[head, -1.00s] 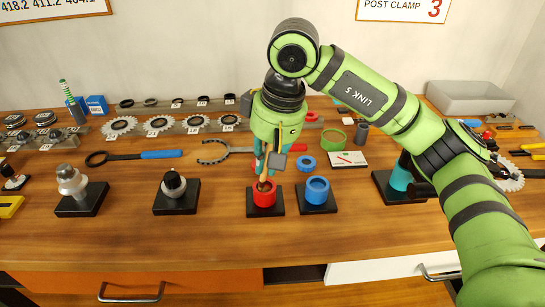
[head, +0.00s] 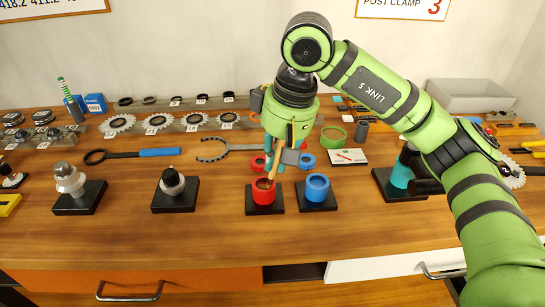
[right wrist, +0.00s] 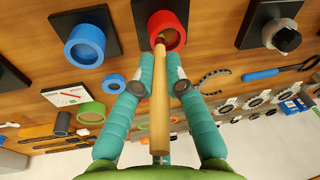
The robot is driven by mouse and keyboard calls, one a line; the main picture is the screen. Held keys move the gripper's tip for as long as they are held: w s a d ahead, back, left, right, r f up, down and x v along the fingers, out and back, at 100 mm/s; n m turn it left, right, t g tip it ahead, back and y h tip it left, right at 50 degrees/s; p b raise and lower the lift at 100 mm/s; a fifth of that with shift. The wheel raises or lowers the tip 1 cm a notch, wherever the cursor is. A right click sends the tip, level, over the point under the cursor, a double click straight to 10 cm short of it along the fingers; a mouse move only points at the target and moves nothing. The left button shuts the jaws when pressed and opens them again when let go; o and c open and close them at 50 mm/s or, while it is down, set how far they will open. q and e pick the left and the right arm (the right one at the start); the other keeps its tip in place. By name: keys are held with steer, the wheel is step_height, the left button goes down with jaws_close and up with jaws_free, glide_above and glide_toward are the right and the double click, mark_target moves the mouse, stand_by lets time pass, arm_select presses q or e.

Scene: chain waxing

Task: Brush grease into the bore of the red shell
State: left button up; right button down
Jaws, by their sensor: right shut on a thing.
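The red shell (head: 264,193) stands on a black base in the middle of the bench, its bore facing up. My right gripper (head: 279,165) is above and just behind it, shut on the wooden handle of a brush (head: 274,165). In the right wrist view the brush (right wrist: 159,100) runs from between the teal fingers (right wrist: 160,82) to the mouth of the red shell (right wrist: 169,28). The brush is tilted, its lower end at or inside the bore; the bristles are hidden. My left gripper is not in view.
A blue shell (head: 317,188) on its own black base stands close on the right. Behind are a blue ring (head: 306,160), a red ring (head: 258,163) and a white card (head: 344,157). The bench front is clear.

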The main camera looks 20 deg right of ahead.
steer(key=shift+a, duration=0.1)
steer(key=shift+w+a, duration=0.55)
steer(key=shift+w, duration=0.2)
step_height(320, 180, up, 7)
steer(key=p, duration=0.5)
stand_by(0.4)
steer(key=shift+f, duration=0.1)
